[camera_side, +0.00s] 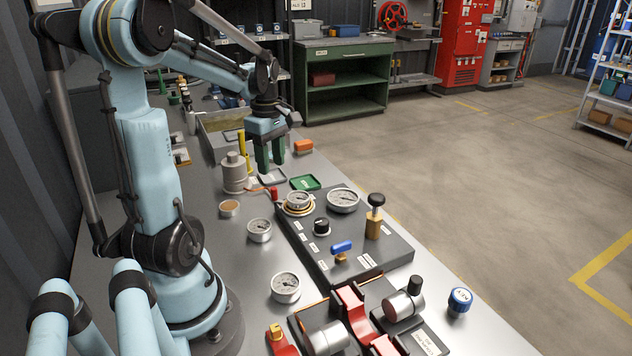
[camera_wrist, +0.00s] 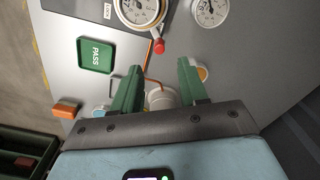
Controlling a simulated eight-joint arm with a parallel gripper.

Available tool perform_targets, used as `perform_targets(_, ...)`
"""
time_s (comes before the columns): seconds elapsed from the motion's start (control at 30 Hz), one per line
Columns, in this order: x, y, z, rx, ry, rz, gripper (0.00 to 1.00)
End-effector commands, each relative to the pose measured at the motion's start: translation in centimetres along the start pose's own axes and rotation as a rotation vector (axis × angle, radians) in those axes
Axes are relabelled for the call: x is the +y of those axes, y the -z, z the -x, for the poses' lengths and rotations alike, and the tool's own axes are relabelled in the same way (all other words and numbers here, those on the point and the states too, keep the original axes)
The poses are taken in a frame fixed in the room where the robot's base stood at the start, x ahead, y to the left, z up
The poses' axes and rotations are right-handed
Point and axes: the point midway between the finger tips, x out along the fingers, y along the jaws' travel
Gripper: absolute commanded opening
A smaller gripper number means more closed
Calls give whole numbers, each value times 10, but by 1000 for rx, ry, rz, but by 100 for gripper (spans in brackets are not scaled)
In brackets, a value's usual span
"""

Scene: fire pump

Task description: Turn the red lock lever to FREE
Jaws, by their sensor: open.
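A small red-tipped lever (camera_side: 274,193) sticks out from the base of a brass-ringed gauge (camera_side: 298,201) at the far left corner of the dark panel. I take it to be the lock lever; no FREE mark is readable. In the wrist view the red tip (camera_wrist: 158,47) shows just below the gauge (camera_wrist: 141,10), with a thin orange line running from near it. My gripper (camera_side: 270,160) hangs beyond the lever, above the bench and apart from it. Its green fingers (camera_wrist: 159,84) are spread and empty, and the lever lies beyond their tips in the wrist view.
A green PASS tray (camera_side: 305,183) lies right of the lever. A grey cylinder (camera_side: 233,174) with a yellow upright (camera_side: 242,149) behind it stands left. A second gauge (camera_side: 343,200), a black-knobbed brass valve (camera_side: 375,215) and a blue-handled valve (camera_side: 341,247) occupy the panel. An orange block (camera_side: 303,146) sits behind.

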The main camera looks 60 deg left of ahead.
Motion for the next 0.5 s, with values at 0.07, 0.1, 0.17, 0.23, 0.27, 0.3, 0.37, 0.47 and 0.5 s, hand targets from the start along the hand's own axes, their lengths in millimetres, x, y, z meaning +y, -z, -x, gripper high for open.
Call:
perform_targets(0.07, 0, 0, 12, 0, 0, 0, 43)
perform_targets(0.1, 0, 0, 18, 0, 0, 0, 43)
perform_targets(0.17, 0, 0, 25, 0, 0, 0, 43)
perform_targets(0.23, 0, 0, 32, 0, 0, 0, 43)
perform_targets(0.27, 0, 0, 35, 0, 0, 0, 43)
perform_targets(0.3, 0, 0, 38, 0, 0, 0, 43)
perform_targets(0.37, 0, 0, 41, 0, 0, 0, 43)
perform_targets(0.47, 0, 0, 44, 0, 0, 0, 43)
perform_targets(0.5, 0, 0, 44, 0, 0, 0, 43)
